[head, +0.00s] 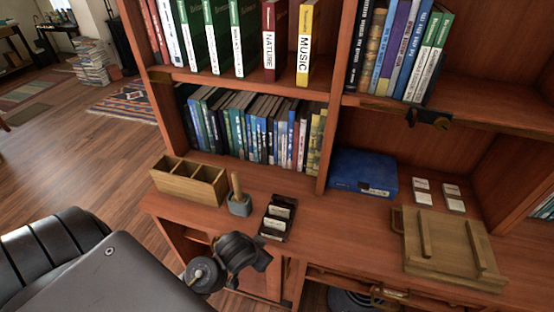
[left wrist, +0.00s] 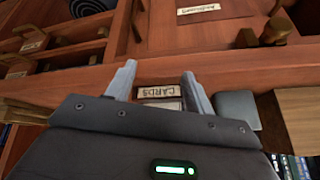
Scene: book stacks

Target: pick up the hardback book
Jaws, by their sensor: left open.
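Many upright books stand on the shelves, and I cannot tell which one is the hardback book. A thick blue item (head: 362,172), a book or a box, lies flat on the desk ledge right of the middle. My left gripper (head: 245,252) is low in front of the ledge in the head view, below the black card holder (head: 277,217). In the left wrist view its two fingers (left wrist: 158,88) are apart and hold nothing, with the card holder's label (left wrist: 159,91) showing beyond them. The left gripper is well away from the blue item. My right gripper is out of view.
The ledge between card holder and tray is clear.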

